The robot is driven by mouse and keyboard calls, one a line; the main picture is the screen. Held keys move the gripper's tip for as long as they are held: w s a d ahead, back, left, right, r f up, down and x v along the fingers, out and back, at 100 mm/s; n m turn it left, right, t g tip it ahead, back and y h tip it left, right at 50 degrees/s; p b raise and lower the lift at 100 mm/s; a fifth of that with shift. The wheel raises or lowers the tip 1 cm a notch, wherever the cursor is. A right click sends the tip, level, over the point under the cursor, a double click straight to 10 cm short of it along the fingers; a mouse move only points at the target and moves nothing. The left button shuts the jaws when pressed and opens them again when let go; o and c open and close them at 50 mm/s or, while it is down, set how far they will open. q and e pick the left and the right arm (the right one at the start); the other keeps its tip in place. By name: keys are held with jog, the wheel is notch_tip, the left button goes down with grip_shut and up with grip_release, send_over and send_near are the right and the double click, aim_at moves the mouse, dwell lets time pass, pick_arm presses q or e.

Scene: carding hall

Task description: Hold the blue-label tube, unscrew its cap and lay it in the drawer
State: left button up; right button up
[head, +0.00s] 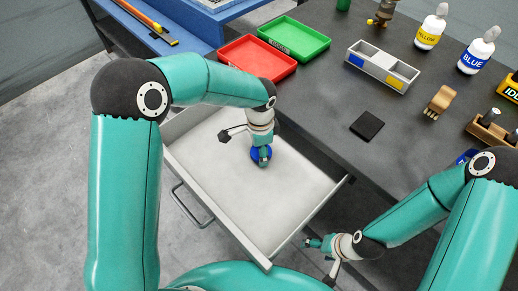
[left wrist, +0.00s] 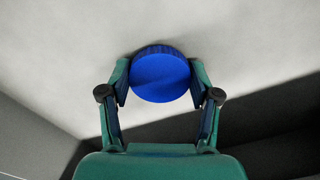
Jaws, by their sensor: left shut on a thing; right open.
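The blue cap (left wrist: 160,76) is round and sits between the two fingers of my left gripper (left wrist: 160,88), which is shut on it. In the head view my left gripper (head: 261,158) points down inside the open drawer (head: 290,205), with the blue cap (head: 256,155) at its tips. The cap is at or just above the pale drawer floor; I cannot tell whether it touches. My right gripper (head: 318,261) is open and empty, outside the drawer near its front right corner. I cannot make out the blue-label tube.
A blue item (head: 464,157) is partly hidden behind my right arm.

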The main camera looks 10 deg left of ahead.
pick_arm(q)
jog(key=shift+f, duration=0.2)
jog(key=o, duration=1.3)
jog(key=shift+r, duration=0.1)
jog(key=shift+r, duration=0.1)
notch_tip(320, 180, up, 12)
jog(key=shift+p, duration=0.3)
